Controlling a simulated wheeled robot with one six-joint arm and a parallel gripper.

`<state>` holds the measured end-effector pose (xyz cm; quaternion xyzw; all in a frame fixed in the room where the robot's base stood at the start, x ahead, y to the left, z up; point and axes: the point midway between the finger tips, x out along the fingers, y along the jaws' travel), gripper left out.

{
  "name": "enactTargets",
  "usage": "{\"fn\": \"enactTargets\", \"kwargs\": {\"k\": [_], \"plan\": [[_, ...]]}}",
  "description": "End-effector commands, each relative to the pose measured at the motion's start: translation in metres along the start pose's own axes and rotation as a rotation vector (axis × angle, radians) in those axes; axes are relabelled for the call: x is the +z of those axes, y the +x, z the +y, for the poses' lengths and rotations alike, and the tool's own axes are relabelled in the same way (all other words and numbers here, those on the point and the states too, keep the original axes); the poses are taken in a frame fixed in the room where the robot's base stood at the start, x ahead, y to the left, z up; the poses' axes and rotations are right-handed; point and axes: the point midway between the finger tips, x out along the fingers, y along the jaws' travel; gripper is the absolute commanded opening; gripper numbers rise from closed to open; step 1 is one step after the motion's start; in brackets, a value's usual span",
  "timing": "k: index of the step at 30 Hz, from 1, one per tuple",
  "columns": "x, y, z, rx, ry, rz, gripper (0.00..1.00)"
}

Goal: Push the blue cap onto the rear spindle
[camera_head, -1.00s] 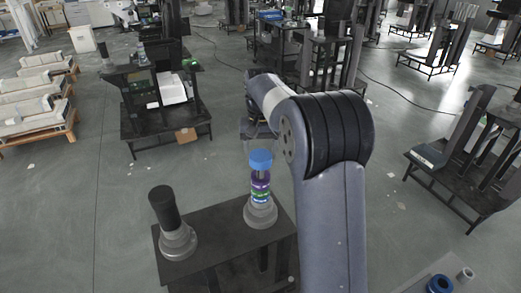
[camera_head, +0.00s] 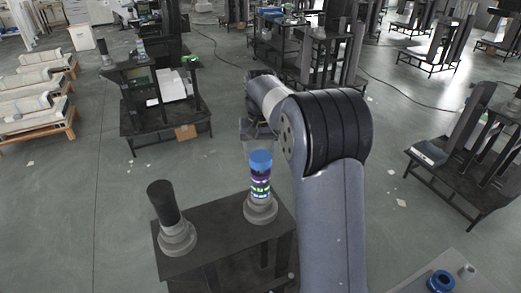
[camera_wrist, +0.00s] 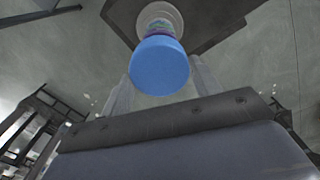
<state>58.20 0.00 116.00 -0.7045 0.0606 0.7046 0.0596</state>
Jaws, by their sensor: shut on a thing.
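The blue cap (camera_head: 260,161) is over the top of the rear spindle (camera_head: 261,210), the farther and right-hand one of two on a dark stand. Purple, green and blue bands show on this spindle below the cap. My gripper (camera_head: 258,147) is shut on the cap from above. In the wrist view the cap (camera_wrist: 159,68) sits between the two pale fingers of my gripper (camera_wrist: 161,80), in line with the spindle's round base (camera_wrist: 160,15). The cap hides the spindle's top, so I cannot tell how deeply it is seated.
The front spindle (camera_head: 175,238) with a black cylinder stands to the left on the same dark stand (camera_head: 215,222). A blue ring (camera_head: 440,281) and a small grey cylinder (camera_head: 467,270) are on a grey surface at bottom right. Open floor surrounds the stand.

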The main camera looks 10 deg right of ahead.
Motion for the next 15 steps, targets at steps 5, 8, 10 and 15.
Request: {"fn": "enactTargets", "kwargs": {"k": [5, 8, 10, 15], "plan": [[0.0000, 0.0056, 0.0000, 0.000, 0.000, 0.000, 0.35], [0.0000, 0.0059, 0.0000, 0.000, 0.000, 0.000, 0.35], [0.0000, 0.0056, 0.0000, 0.000, 0.000, 0.000, 0.35], [0.0000, 0.0055, 0.0000, 0.000, 0.000, 0.000, 0.66]]}}
